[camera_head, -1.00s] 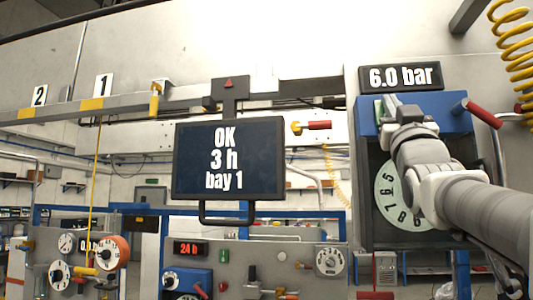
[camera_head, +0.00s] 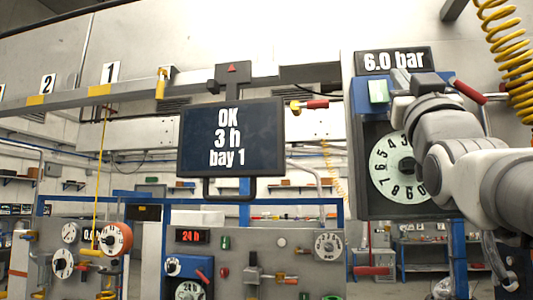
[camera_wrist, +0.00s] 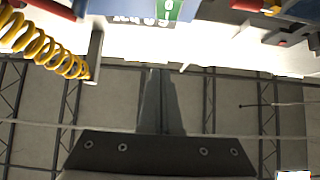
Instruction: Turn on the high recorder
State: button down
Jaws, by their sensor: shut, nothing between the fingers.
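The high recorder (camera_head: 359,185) is a blue-topped dark box at right, with a round numbered dial (camera_head: 389,165) partly hidden by my arm. A green switch (camera_head: 378,92) with a pale face is on its blue top part, below the "6.0 bar" display (camera_head: 395,61). My gripper (camera_head: 405,78) is shut and empty, just right of the switch. In the wrist view, the shut fingers (camera_wrist: 160,72) point toward the recorder, whose green switch (camera_wrist: 172,10) shows a white mark at the top edge. A gap shows between fingertips and switch there. I cannot tell the switch's position.
A dark screen (camera_head: 231,138) reading "OK 3 h bay 1" hangs left of the recorder. A red handle (camera_head: 468,91) sticks out beside my gripper, and a yellow coiled hose (camera_head: 505,55) hangs at far right. Lower panels (camera_head: 250,262) with dials and knobs stand below.

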jog(key=shift+v, duration=0.85)
jog(key=shift+s+r, duration=0.1)
jog(key=w+a+f+n+g+y, duration=0.1)
jog(key=w+a+f+g+y, duration=0.15)
jog(key=f, duration=0.75)
jog(key=w+a+f+g+y, duration=0.1)
jog(key=f+g, duration=0.3)
jog(key=f, duration=0.6)
jog(key=w+a+f+n+g+y, duration=0.15)
jog(key=f+g, duration=0.25)
jog(key=f, duration=0.7)
jog(key=s+a+f+g+y, duration=0.1)
jog(key=s+f+g, duration=0.4)
jog(key=f, duration=0.8)
jog(key=s+a+f+g+y, duration=0.1)
jog(key=s+a+f+g, duration=0.3)
jog(key=s+f, duration=0.5)
notch_tip(320, 180, down, 5)
jog(key=shift+s+a+r+n+g+y, duration=0.1)
jog(key=shift+s+a+n+g+y, duration=0.25)
jog(key=shift+g, duration=0.4)
